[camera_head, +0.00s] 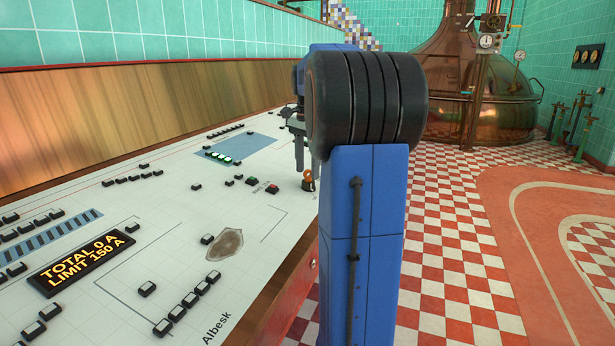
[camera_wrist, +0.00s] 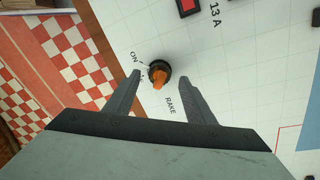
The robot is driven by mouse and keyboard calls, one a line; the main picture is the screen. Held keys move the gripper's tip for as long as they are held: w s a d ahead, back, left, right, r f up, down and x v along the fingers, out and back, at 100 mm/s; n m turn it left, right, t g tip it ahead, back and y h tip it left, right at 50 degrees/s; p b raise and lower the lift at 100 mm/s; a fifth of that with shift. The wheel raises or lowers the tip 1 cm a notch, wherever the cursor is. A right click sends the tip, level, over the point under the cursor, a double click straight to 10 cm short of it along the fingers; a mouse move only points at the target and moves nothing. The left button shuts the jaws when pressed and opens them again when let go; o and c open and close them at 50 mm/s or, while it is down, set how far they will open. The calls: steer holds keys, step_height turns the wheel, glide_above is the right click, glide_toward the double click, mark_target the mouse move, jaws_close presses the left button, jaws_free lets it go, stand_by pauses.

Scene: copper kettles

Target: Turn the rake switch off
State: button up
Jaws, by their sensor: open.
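The rake switch (camera_wrist: 159,75) is an orange knob on a dark round base, with the word RAKE printed beside it and ON at its upper left in the wrist view. My gripper (camera_wrist: 160,80) is open, with one finger on each side of the knob in the picture and a gap to each. I cannot tell how far the fingertips are above the panel.
The white control panel (camera_head: 160,200) carries several black buttons and a lit display (camera_head: 83,262) reading TOTAL 0 A, LIMIT 150 A. A red button (camera_wrist: 187,6) sits near the switch. A copper kettle (camera_head: 490,110) stands at the back right. The checkered floor is open.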

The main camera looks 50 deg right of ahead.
mark_target(307, 179)
steer(key=shift+f, duration=1.65)
steer(key=c, duration=1.1)
steer(key=shift+n, duration=2.2)
steer(key=shift+s+n, duration=0.1)
steer(key=shift+n, duration=2.2)
